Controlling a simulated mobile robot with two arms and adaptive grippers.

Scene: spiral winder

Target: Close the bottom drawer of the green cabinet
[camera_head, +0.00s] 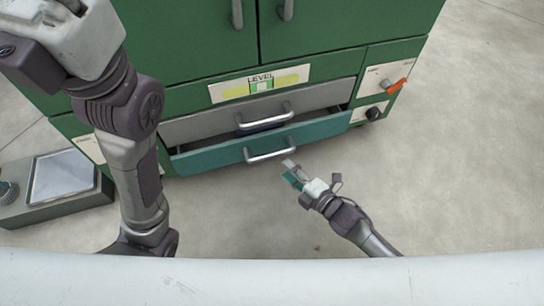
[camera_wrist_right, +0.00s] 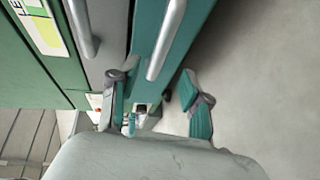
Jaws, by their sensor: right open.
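The green cabinet (camera_head: 185,45) stands ahead of me. Its bottom drawer (camera_head: 215,158) has a teal front with a silver bar handle (camera_head: 269,156) and is pulled part way out, with a dark gap above its front. A grey drawer (camera_head: 205,125) with its own handle sits just above. My right gripper (camera_head: 292,176) is open and empty, just in front of and to the right of the bottom handle. In the right wrist view, the open fingers (camera_wrist_right: 155,90) lie near the teal drawer front (camera_wrist_right: 150,35) and its handle (camera_wrist_right: 167,40). My left arm comes down at the left; its gripper is not clearly seen.
A LEVEL label (camera_head: 261,84) is above the drawers. An orange lever (camera_head: 396,86) and a black knob (camera_head: 373,113) are at the cabinet's right. A grey-green box with a pale panel (camera_head: 62,173) stands at the left. The floor at right (camera_head: 450,160) is clear.

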